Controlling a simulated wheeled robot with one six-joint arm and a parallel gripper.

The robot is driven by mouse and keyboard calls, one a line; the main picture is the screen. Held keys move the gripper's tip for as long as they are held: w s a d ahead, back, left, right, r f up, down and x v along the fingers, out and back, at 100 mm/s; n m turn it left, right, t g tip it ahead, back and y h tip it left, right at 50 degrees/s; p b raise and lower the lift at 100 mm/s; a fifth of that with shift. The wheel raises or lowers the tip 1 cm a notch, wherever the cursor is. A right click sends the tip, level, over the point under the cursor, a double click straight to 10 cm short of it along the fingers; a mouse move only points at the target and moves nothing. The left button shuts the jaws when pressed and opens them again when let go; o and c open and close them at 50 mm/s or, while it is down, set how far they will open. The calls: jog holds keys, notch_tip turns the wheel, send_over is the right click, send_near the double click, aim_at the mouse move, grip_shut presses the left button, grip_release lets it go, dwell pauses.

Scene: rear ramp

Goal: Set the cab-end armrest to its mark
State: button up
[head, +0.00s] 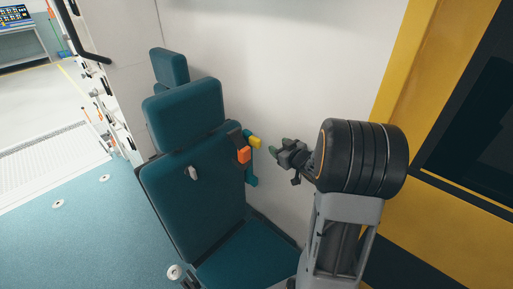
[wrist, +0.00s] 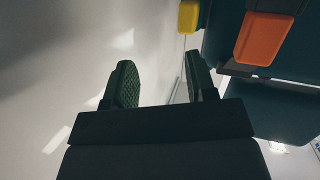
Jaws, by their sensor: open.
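A teal seat (head: 185,190) with a headrest stands against the white wall in the head view. On its right side is a dark bracket with an orange block (head: 244,155) and a yellow block (head: 254,142). A narrow teal piece (head: 251,173) hangs beside the backrest there; I cannot tell whether it is the cab-end armrest. No mark can be made out. My gripper (head: 280,146) is open and empty, to the right of the blocks and apart from them. In the wrist view the orange block (wrist: 263,38) and yellow block (wrist: 188,16) lie beyond the right finger.
A second teal headrest (head: 169,67) shows behind the seat. The white wall (head: 290,70) runs close behind my gripper. A yellow and black panel (head: 440,90) stands at the right. Blue floor (head: 90,225) is open at the left, by a ramp (head: 55,165).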

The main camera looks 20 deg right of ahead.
aim_at(260, 145)
notch_tip(260, 145, down, 4)
jog(key=s+r+n+t+y, duration=0.1)
jog(key=s+y, duration=0.2)
jog(key=y, duration=0.2)
jog(key=shift+n+y, duration=0.3)
jog(key=shift+y, duration=0.1)
jog(key=x, duration=1.3)
jog(key=shift+w+d+f, duration=0.1)
jog(key=shift+w+d, duration=0.15)
jog(key=shift+w, duration=0.2)
jog(key=shift+c, duration=0.4)
grip_shut()
